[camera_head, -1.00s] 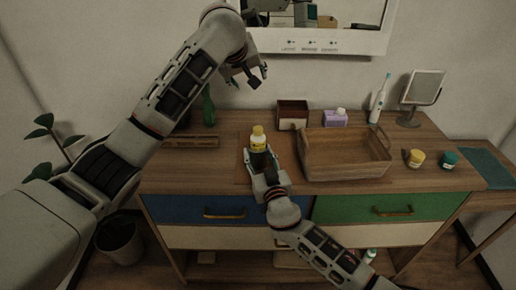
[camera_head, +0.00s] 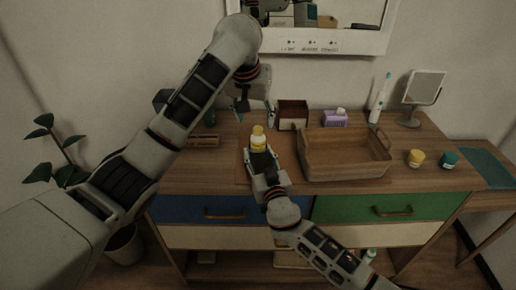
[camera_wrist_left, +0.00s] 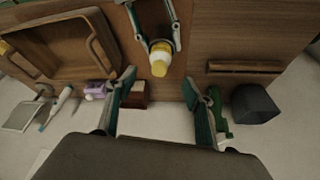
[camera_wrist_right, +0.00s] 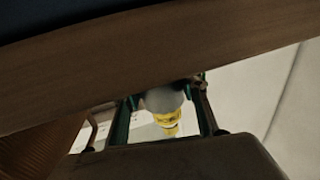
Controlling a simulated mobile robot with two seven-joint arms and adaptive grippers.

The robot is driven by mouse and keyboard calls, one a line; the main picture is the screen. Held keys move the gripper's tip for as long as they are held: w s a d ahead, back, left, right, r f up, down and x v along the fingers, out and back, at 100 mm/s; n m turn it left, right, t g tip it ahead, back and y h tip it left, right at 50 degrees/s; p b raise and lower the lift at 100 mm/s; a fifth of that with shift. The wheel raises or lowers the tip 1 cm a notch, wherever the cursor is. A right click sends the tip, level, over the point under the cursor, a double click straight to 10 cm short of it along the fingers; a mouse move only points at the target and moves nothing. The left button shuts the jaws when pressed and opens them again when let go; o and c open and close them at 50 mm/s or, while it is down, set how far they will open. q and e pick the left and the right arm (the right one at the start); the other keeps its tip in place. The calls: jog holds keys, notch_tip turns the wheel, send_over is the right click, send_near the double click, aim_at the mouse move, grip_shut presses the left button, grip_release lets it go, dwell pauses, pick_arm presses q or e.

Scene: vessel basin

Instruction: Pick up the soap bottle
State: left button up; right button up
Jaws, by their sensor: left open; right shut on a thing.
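My left gripper (camera_head: 256,114) is open and empty, above the dresser and behind the bottle. In the left wrist view the bottle (camera_wrist_left: 160,60) lies just beyond the open fingers. A green bottle (camera_wrist_left: 218,122) shows beside the left gripper's finger there.
A wooden basket (camera_head: 345,165) stands right of the bottle. A small brown box (camera_head: 293,115) and a purple tissue box (camera_head: 335,118) stand behind. A toothbrush (camera_head: 377,106), a mirror (camera_head: 424,86) and two small jars are at the right.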

aim_at(258, 128)
pick_arm(q)
jog(key=shift+w+x, duration=0.2)
jog(key=shift+x, duration=1.7)
jog(key=shift+w+x, duration=0.2)
jog(key=shift+x, duration=1.75)
jog(key=shift+d+r, duration=0.1)
jog(key=shift+r, duration=0.05)
grip_shut()
